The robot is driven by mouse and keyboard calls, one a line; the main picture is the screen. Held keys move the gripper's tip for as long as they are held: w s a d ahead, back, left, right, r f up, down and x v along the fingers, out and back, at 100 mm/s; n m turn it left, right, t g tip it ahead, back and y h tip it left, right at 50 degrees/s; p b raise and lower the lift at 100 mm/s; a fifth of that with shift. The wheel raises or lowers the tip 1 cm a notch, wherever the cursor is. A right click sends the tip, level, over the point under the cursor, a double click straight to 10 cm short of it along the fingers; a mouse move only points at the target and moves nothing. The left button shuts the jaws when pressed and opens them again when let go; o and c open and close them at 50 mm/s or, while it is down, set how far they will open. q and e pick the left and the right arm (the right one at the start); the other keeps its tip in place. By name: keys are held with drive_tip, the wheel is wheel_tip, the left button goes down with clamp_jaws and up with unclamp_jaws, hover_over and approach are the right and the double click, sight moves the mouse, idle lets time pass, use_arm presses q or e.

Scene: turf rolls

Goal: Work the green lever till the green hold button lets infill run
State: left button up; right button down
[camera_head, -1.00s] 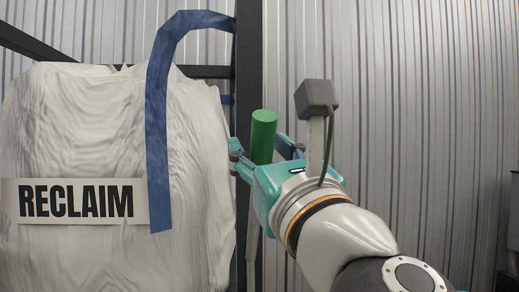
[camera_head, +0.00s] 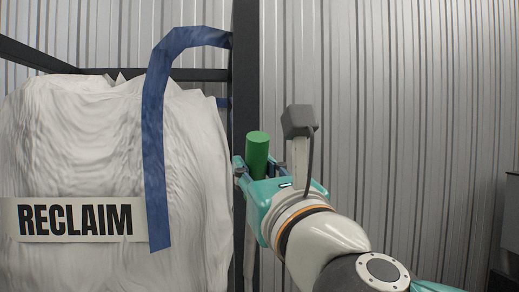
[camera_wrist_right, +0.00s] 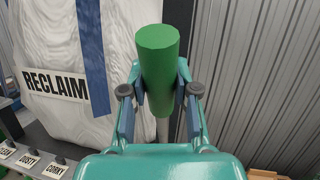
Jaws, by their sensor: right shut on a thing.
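The green lever (camera_head: 257,150) is an upright green cylinder on a thin grey rod, at the dark post beside the white bag. It also shows in the right wrist view (camera_wrist_right: 158,58), leaning slightly. My right gripper (camera_head: 259,168) is shut on the green lever, with one finger on each side of the grip in the wrist view (camera_wrist_right: 160,90). The lever's lower rod is mostly hidden by my gripper. The green hold button is not in view. My left gripper is not in view.
A large white bag (camera_head: 100,150) with a RECLAIM label (camera_head: 75,219) and a blue strap (camera_head: 153,140) fills the left. A dark upright post (camera_head: 245,60) stands behind the lever. Small labelled plates (camera_wrist_right: 30,160) sit at lower left in the wrist view. Corrugated wall is behind.

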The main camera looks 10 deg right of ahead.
drive_tip(key=shift+g+h, duration=0.3)
drive_tip(key=shift+g, duration=0.6)
drive_tip(key=w+r+p, duration=0.1)
drive_tip(key=p, duration=0.1)
drive_tip(key=w+r+p, duration=0.1)
drive_tip(key=w+p, duration=0.1)
drive_tip(key=p, duration=0.1)
drive_tip(key=shift+w+r, duration=0.15)
drive_tip(key=shift+w, duration=0.1)
drive_tip(key=shift+w+m+g+h+p, duration=0.3)
drive_tip(key=shift+w+m, duration=0.1)
drive_tip(key=shift+w, duration=0.45)
drive_tip(key=shift+w+r+g, duration=0.15)
drive_tip(key=shift+w+g, duration=0.35)
drive_tip(key=shift+w, duration=0.5)
drive_tip(key=shift+w+r+g, duration=0.15)
drive_tip(key=shift+w+g, duration=0.35)
drive_tip(key=shift+w, duration=0.45)
drive_tip(key=c, duration=0.8)
unclamp_jaws()
drive_tip(key=shift+c, duration=0.2)
drive_tip(key=v, duration=1.2)
drive_tip(key=shift+f, duration=0.15)
